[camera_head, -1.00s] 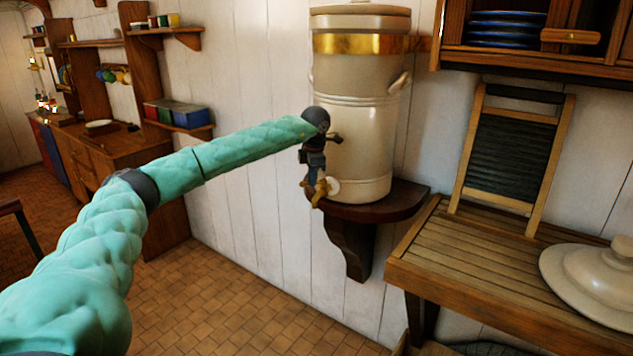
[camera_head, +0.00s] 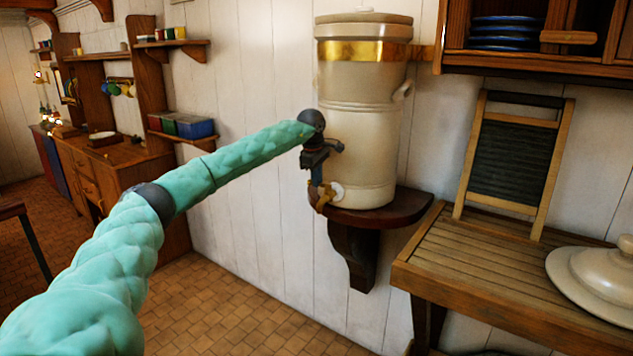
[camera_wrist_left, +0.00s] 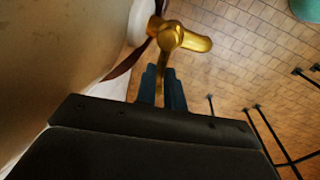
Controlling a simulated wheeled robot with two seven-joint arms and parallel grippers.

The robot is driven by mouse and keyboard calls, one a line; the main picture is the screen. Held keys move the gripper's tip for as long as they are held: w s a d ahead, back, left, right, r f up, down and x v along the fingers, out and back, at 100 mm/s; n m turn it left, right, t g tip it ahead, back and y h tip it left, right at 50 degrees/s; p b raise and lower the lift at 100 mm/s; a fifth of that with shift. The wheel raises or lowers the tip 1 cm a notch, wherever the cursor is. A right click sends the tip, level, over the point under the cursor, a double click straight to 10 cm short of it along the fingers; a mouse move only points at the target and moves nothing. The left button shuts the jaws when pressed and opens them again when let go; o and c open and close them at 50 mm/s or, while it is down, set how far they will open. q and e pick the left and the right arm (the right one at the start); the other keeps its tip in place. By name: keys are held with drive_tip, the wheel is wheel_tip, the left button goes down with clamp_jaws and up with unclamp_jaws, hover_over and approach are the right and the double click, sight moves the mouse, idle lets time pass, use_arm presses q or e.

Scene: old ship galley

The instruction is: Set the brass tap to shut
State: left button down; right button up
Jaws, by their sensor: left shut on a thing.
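The brass tap (camera_head: 323,198) sticks out low on the front of the cream stoneware water crock (camera_head: 360,150). In the left wrist view the tap (camera_wrist_left: 186,38) shows its gold spout pointing right and its lever running down between my fingers. My left gripper (camera_head: 318,184) reaches down to the tap from above. In the wrist view its two blue fingers (camera_wrist_left: 163,88) are closed on either side of the tap's lever. The lever's exact angle is hard to tell, as the fingers partly hide it. My right gripper is not in view.
The crock stands on a dark wooden wall bracket (camera_head: 400,208). To the right are a slatted wooden counter (camera_head: 470,255), a washboard (camera_head: 512,160) and a large cream lid (camera_head: 600,275). Shelves and a cabinet stand at the left. The tiled floor (camera_head: 240,315) below is clear.

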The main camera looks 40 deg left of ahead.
use_arm(q)
drive_tip(key=shift+w+m, duration=0.2)
drive_tip(key=shift+m, duration=0.3)
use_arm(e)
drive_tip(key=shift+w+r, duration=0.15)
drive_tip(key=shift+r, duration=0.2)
use_arm(q)
drive_tip(key=shift+r, duration=0.1)
drive_tip(key=c, duration=1.5)
unclamp_jaws()
